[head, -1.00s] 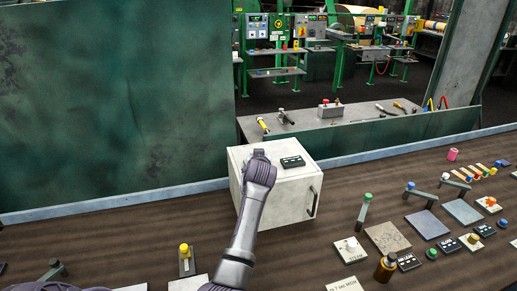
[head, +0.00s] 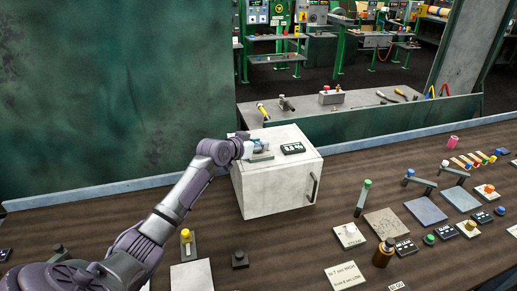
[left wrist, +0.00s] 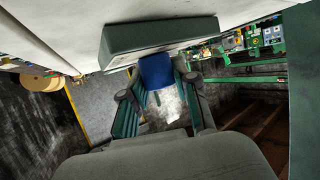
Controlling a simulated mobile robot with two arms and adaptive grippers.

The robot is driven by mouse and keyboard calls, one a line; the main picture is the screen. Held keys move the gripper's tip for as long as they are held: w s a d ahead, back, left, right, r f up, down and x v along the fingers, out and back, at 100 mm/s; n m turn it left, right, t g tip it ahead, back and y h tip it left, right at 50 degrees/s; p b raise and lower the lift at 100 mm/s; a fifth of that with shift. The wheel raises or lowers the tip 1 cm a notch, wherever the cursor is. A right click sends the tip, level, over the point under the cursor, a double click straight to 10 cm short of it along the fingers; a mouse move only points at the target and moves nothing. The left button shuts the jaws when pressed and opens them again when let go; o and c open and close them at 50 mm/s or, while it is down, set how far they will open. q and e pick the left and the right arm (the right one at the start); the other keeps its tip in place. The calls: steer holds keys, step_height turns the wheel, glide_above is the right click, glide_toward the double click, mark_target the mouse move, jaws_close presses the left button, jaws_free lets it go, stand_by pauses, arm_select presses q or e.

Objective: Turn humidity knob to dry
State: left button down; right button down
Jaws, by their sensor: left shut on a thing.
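A white box (head: 265,190) with a door handle stands on the brown bench. On its top lie a dark digital display (head: 293,148) and a small label plate (head: 261,157). My left gripper (head: 249,149) reaches in from the left over the box top, by the plate. In the left wrist view a blue knob (left wrist: 155,70) sits between its fingers (left wrist: 157,86), below a grey-green block (left wrist: 160,38). The gripper is shut on the knob. In the head view the knob is mostly hidden by the gripper. My right gripper is not in view.
A green wall (head: 110,90) stands behind the arm. Right of the box are a green-topped lever (head: 363,198), a steam knob plate (head: 349,235), a brown bottle (head: 384,252) and several other controls. A yellow-topped switch (head: 187,245) stands front left.

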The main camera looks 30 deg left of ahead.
arm_select(q)
steer(key=shift+r, duration=0.2)
stand_by(0.3)
steer(key=c, duration=0.9)
jaws_free()
steer(key=shift+f, duration=0.15)
steer(key=shift+o, duration=0.2)
steer(key=v, duration=1.2)
steer(key=shift+a, duration=0.15)
